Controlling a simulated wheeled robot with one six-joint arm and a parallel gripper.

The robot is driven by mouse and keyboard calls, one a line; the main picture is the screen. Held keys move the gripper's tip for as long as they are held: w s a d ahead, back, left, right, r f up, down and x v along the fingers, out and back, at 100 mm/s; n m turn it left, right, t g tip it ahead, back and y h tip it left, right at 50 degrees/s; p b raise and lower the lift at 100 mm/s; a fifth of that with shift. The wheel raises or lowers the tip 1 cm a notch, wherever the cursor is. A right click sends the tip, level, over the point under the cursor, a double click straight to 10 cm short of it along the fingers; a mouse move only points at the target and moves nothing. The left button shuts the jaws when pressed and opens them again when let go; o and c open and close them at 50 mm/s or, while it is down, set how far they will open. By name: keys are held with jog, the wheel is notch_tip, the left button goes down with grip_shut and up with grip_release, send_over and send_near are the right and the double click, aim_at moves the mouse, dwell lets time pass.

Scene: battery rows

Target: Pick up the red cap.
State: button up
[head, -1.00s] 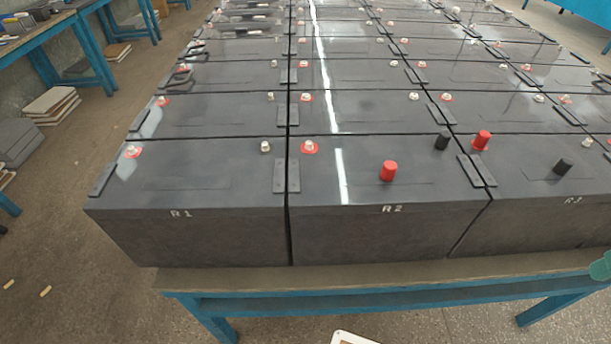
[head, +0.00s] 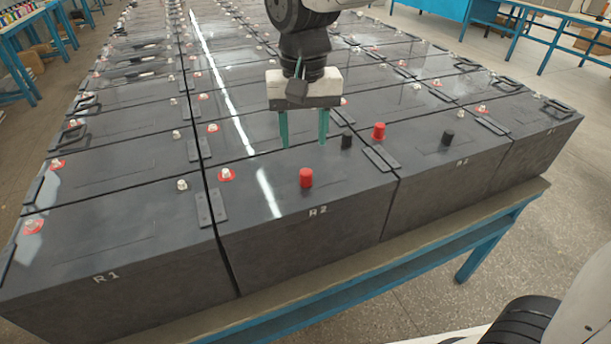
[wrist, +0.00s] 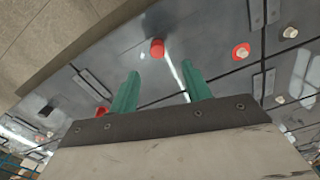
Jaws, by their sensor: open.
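A red cap (head: 306,178) stands upright on top of the battery marked R2 (head: 330,240), near its front edge. It also shows in the wrist view (wrist: 157,48), just beyond the fingertips and roughly between their lines. My gripper (head: 304,145) is open and empty, its two green fingers pointing down, and it appears above and behind the cap in the head view. It shows no contact with the cap. In the wrist view my gripper (wrist: 160,70) has a clear gap between its fingers. A second red cap (head: 379,131) stands on the battery to the right.
Black caps (head: 347,142) (head: 447,138) stand near the red ones. Rows of grey batteries with bare terminals, red rings (head: 226,174) and flat black handles (head: 211,207) fill the blue-legged table (head: 500,215). Open floor (head: 565,200) lies to the right.

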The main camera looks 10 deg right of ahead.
aim_at(306, 172)
jog(key=shift+w+a+f, duration=0.1)
jog(key=shift+a+f, duration=0.2)
jog(key=shift+f, duration=0.1)
jog(key=f, duration=0.4)
jog(key=d+f, duration=0.1)
jog(key=f, duration=0.2)
jog(key=c, duration=1)
